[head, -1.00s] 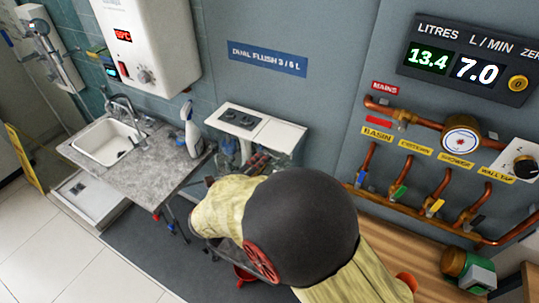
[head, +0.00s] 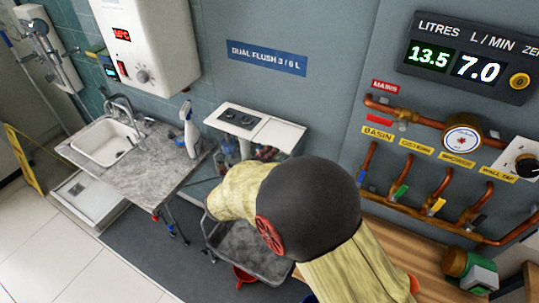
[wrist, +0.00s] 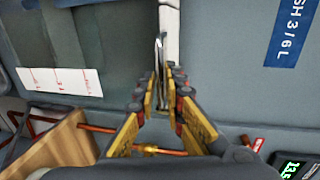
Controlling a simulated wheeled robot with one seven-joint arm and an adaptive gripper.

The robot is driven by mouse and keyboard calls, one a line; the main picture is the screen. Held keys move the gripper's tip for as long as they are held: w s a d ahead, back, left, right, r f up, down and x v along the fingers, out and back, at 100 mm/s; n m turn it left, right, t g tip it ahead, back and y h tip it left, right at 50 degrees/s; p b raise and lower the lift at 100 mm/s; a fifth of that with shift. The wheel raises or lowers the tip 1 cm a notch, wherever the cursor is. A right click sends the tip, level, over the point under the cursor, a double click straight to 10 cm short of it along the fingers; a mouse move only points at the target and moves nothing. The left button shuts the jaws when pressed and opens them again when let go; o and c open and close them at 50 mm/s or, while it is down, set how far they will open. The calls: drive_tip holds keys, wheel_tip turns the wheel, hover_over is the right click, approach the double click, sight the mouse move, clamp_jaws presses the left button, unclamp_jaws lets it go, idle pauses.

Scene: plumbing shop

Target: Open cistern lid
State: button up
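The white cistern lid (head: 285,136), with a dark flush-button plate (head: 240,119), lies on top of the clear-sided cistern against the wall. It looks closed in the head view. In the wrist view a narrow white edge (wrist: 169,20), likely the lid, lies just beyond the fingertips. My gripper (wrist: 163,72) has yellow and dark fingers with a narrow gap between them. In the head view it is mostly hidden behind my arm, near the lid's front edge. I cannot tell whether the fingertips touch the lid.
Copper pipes with valves (head: 435,205) run along the wall to the right.

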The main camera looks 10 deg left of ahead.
clamp_jaws()
idle(0.4)
drive_tip(key=f+p+v, duration=0.2)
drive_tip(key=p+v, duration=0.3)
drive_tip(key=v, duration=0.4)
drive_tip(key=shift+s+a, duration=0.25)
drive_tip(key=shift+s, duration=0.35)
drive_tip(key=shift+o, duration=1.7)
unclamp_jaws()
drive_tip(key=v, duration=1.2)
